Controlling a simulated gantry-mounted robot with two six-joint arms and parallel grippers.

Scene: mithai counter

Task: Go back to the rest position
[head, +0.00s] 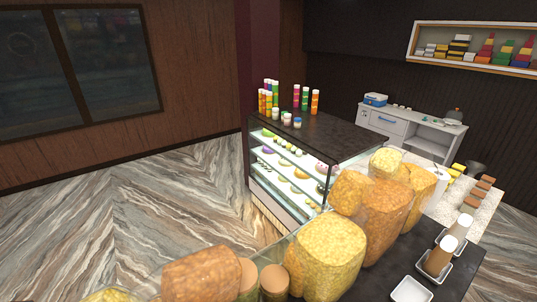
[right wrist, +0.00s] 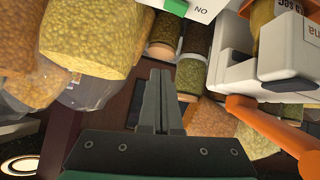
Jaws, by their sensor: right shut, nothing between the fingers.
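My right gripper (right wrist: 160,102) shows in the right wrist view, its two dark fingers together with nothing between them. It is close in front of several snack bags and jars, apart from them as far as I can tell. Neither gripper shows in the head view, and my left gripper is in no view.
In the head view, snack bags (head: 327,250) line a dark counter with a white tray (head: 411,290) and bottles in dishes. A glass display case (head: 290,170) stands behind. The marble floor (head: 110,220) at left is clear. In the right wrist view, a white machine (right wrist: 240,75) with orange parts is at right.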

